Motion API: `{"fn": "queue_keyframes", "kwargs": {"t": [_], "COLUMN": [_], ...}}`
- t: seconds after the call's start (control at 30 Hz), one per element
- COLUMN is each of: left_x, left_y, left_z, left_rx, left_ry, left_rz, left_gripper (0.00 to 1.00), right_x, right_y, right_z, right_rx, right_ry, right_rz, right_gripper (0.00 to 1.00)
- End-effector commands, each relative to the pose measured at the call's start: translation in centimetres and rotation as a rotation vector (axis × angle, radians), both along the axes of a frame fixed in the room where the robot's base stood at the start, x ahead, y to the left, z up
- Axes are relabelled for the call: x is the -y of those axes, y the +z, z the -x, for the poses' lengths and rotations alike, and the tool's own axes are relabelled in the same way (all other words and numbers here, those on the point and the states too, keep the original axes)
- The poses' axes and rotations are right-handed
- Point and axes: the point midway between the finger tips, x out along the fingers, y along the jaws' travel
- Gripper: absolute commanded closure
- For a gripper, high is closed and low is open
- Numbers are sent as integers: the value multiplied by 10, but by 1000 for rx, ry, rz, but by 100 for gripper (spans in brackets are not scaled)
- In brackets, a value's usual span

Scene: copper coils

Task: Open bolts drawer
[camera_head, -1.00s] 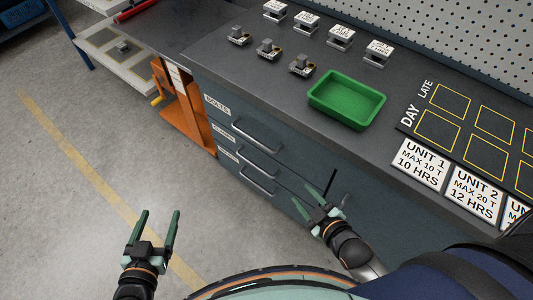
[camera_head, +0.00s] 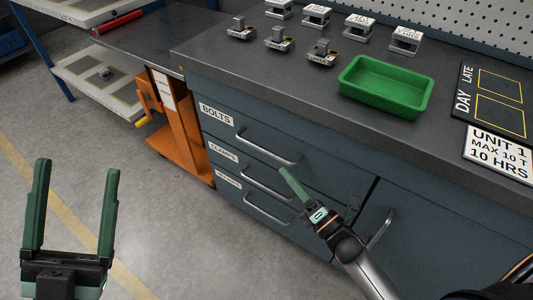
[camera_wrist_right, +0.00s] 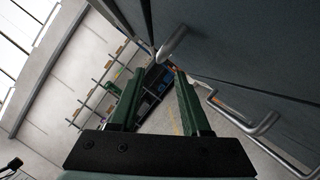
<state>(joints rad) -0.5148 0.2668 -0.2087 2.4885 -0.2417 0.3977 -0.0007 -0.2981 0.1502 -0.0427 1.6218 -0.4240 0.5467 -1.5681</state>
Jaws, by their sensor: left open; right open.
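The bolts drawer (camera_head: 275,127) is the top drawer of the dark blue cabinet, labelled BOLTS, and its front looks flush. Its bar handle (camera_head: 265,148) runs across the front. My right gripper (camera_head: 286,174) is just below the right end of that handle, fingers pointing toward the cabinet; one finger hides the other in the head view. The right wrist view shows both fingers (camera_wrist_right: 157,78) apart and empty, with a handle's end (camera_wrist_right: 174,40) just beyond the tips. Contact cannot be told. My left gripper (camera_head: 77,172) is open and empty above the floor at left.
Two lower drawers have handles (camera_head: 266,184) (camera_head: 270,216); a cabinet door handle (camera_head: 381,230) is at right. A green tray (camera_head: 385,104) and several small metal parts are on the worktop. An orange stand (camera_head: 183,130) is left of the drawers. The floor in front is clear.

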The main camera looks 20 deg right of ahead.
Motion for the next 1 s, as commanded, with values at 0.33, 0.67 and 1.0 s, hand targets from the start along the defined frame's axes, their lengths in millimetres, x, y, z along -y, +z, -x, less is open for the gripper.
{"fn": "queue_keyframes", "kwargs": {"t": [0.33,0.67,1.0], "left_x": [2,2,2], "left_y": [7,4,4], "left_z": [13,13,13], "left_rx": [76,71,70], "left_ry": [-23,-26,-26], "left_rz": [1,5,7], "left_gripper": [23,23,23], "right_x": [-23,-30,-30], "right_y": [14,19,19], "right_z": [-65,-86,-86], "right_rx": [1,-4,-4], "right_ry": [1,-1,-1], "right_rz": [-2,-3,-3], "right_gripper": [53,53,65]}}
